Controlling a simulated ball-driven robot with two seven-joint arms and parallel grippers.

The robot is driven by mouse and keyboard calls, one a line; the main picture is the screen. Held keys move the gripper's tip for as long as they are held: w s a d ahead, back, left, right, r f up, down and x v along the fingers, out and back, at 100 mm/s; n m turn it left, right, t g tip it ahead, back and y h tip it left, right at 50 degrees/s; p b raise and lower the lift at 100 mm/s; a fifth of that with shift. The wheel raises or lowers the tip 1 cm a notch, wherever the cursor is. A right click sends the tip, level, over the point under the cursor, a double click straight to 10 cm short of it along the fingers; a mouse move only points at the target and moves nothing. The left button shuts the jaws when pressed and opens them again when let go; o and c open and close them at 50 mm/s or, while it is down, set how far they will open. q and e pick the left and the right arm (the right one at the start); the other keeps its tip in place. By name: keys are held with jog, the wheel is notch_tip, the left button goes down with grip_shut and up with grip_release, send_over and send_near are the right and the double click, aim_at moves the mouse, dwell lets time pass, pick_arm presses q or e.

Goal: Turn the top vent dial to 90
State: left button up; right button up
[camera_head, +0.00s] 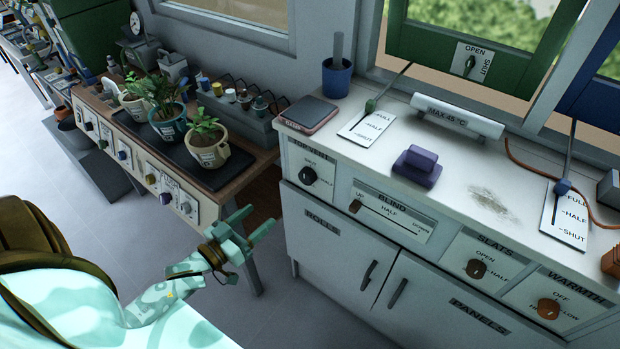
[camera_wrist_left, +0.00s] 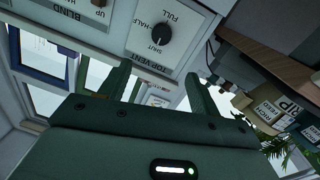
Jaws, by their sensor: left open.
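The top vent dial (camera_head: 308,175) is a round black knob on a white plate, on the left of the white cabinet's front. In the left wrist view the dial (camera_wrist_left: 161,34) shows upside down, with SHUT, HALF and FULL around it. A pale mark on the knob seems to face SHUT. My left gripper (camera_head: 258,219) is open and empty, below and left of the dial and apart from it. In the left wrist view the gripper's fingers (camera_wrist_left: 157,78) point towards the dial's plate. My right gripper does not show.
The blind slider (camera_head: 355,206) is right of the dial, with the slats knob (camera_head: 476,268) and warmth knob (camera_head: 548,308) further right. A wooden bench (camera_head: 240,178) with potted plants (camera_head: 207,145) stands at left. Open floor lies before the cabinet.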

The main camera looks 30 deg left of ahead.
aim_at(304, 178)
pick_arm(q)
jog(key=w+b, duration=0.1)
jog(key=w, duration=0.4)
jog(key=w+d+b, duration=0.1)
jog(key=w, duration=0.4)
jog(key=w+d+b, duration=0.1)
jog(key=w, duration=0.4)
jog(key=shift+w+f, duration=0.1)
jog(key=shift+w, duration=0.2)
jog(key=shift+d, duration=0.1)
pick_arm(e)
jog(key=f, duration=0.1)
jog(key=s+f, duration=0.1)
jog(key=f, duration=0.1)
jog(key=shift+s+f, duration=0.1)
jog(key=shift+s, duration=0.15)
pick_arm(q)
jog(key=c, duration=1)
